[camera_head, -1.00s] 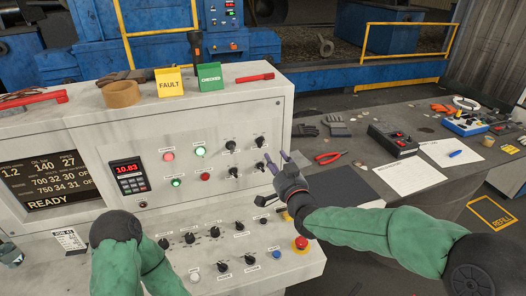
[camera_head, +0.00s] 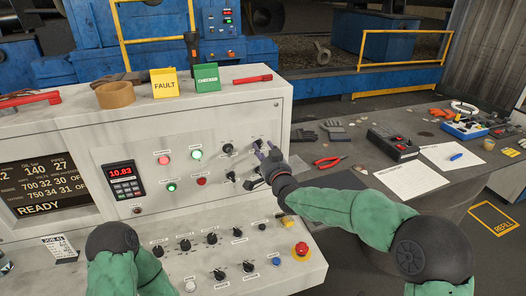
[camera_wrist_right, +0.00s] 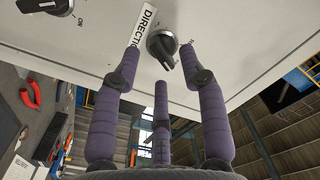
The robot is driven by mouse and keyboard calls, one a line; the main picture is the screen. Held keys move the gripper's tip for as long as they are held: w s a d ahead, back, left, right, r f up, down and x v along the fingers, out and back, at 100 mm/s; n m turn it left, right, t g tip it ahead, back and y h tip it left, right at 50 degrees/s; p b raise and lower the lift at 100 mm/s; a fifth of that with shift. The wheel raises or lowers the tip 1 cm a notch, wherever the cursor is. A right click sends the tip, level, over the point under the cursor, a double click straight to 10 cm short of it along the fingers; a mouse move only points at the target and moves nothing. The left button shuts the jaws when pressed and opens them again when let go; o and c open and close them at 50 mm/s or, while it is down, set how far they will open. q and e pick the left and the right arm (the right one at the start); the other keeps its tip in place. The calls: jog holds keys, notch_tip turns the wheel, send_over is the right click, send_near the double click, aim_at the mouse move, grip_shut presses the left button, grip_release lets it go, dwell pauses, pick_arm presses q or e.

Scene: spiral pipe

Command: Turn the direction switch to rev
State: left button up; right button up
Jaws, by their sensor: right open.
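The direction switch is a black rotary knob on the console's upright face, at the upper right of the knob group (camera_head: 258,143). In the right wrist view the knob (camera_wrist_right: 162,45) sits beside a white label reading "DIRECTI...", partly cut off. Its pointer slants toward the lower right in that view. My right gripper (camera_head: 266,153) is at the switch in the head view, its fingers partly covering it. In the wrist view its three fingers (camera_wrist_right: 162,68) are spread around and just below the knob, open and not closed on it. My left gripper is out of view; only my left arm shows.
Another knob (camera_wrist_right: 47,5) is close by in the wrist view. Below are a sloped panel of knobs and a red emergency button (camera_head: 301,249). Yellow "FAULT" (camera_head: 164,83) and green "CHECKED" (camera_head: 207,78) signs stand on top. A side table holds red pliers (camera_head: 327,162) and papers.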

jog(key=shift+w+a, duration=0.2)
jog(key=shift+w, duration=0.4)
jog(key=shift+c, duration=0.2)
grip_shut()
